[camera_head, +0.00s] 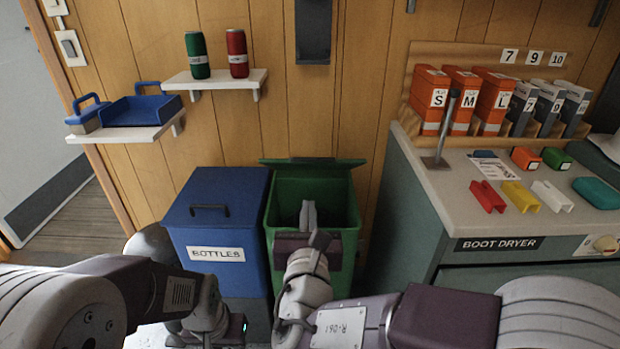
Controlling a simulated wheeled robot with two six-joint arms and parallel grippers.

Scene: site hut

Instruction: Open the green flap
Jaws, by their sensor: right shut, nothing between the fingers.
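The green bin (348,245) stands against the wood wall, to the right of the blue bin. Its green flap (335,162) is raised at the back rim and shows as a narrow strip. The dark inside of the bin is visible below it. My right gripper (308,212) is shut and empty, with its fingers in front of the bin's opening, below the flap and apart from it. Whether the fingers reach inside the bin is hard to tell. My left gripper (238,328) is low in front of the blue bin, and its fingers are not clearly visible.
The blue bin (240,240) labelled BOTTLES has its lid down. A boot dryer counter (440,190) on the right carries boxes and coloured blocks. Shelves on the left wall hold two cans (197,55) (237,52) and a blue tray (140,112).

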